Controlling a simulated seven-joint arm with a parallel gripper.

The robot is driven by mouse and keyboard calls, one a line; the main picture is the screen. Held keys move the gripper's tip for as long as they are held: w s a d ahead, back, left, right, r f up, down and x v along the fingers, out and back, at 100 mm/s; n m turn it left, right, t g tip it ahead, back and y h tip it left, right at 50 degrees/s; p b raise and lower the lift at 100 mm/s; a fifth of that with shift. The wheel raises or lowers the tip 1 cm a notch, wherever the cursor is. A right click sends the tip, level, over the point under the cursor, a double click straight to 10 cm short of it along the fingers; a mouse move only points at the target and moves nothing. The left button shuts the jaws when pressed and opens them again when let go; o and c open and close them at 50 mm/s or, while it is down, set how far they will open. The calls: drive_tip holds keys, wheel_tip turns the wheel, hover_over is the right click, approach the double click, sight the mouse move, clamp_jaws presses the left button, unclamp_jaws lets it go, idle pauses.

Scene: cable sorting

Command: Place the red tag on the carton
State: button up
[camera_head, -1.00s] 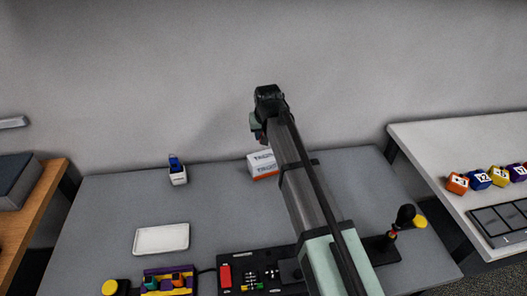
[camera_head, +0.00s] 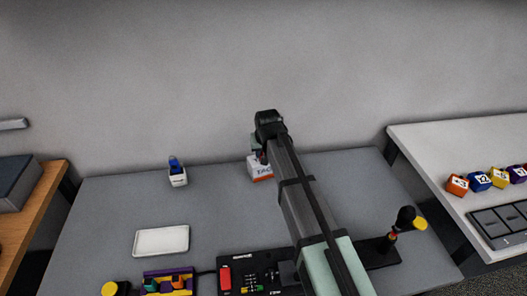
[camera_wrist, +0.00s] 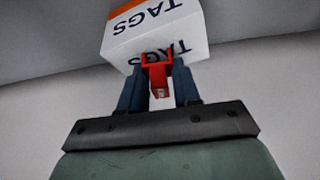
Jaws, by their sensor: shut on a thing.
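The carton is a white box with an orange band and the word TAGS. In the head view the carton (camera_head: 261,171) stands near the back of the grey table, partly hidden behind my arm. In the wrist view the carton (camera_wrist: 150,35) fills the top middle, just beyond the fingertips. My gripper (camera_wrist: 158,75) is shut on the red tag (camera_wrist: 157,70), which sits between the two dark blue fingers. The tag's far end overlaps the carton's near face in the wrist view; I cannot tell whether they touch. In the head view my arm hides the tag.
A small white box with blue items (camera_head: 177,174) stands at the back left. A white tray (camera_head: 161,240) lies in front of it. A black panel (camera_head: 240,275) and a joystick (camera_head: 406,220) are near the front.

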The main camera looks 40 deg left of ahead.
drive_tip(key=shift+f, duration=0.15)
drive_tip(key=o, duration=1)
drive_tip(key=v, duration=1.2)
drive_tip(key=shift+r, duration=0.2)
